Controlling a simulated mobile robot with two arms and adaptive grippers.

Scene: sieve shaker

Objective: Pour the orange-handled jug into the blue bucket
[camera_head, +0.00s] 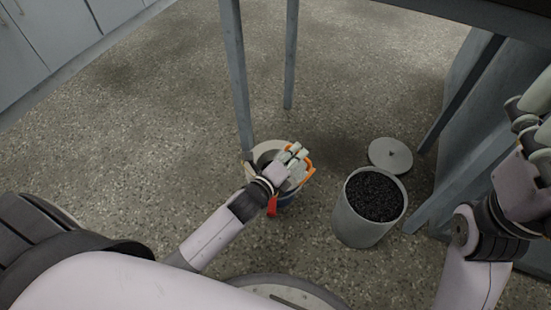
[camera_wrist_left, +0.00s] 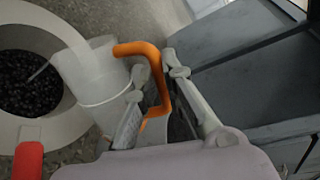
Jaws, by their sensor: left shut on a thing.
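The blue bucket (camera_head: 288,199) stands on the floor near a table leg, with a wide pale rim and a red grip. In the left wrist view its pale rim (camera_wrist_left: 68,127) surrounds dark granules. The jug (camera_wrist_left: 98,72) is whitish and translucent with an orange handle (camera_wrist_left: 150,50). My left gripper (camera_head: 298,153) is shut on the orange handle and holds the jug over the bucket. The jug looks tilted, its mouth end over the opening. I cannot tell whether anything flows out. My right gripper (camera_head: 525,118) is raised at the right edge, away from the bucket; its jaws are unclear.
A grey bin (camera_head: 357,226) full of black granules stands right of the bucket. A round grey lid (camera_head: 390,154) lies on the floor behind it. Table legs (camera_head: 237,75) rise behind the bucket. Grey cabinets (camera_head: 40,45) line the back left. Floor on the left is clear.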

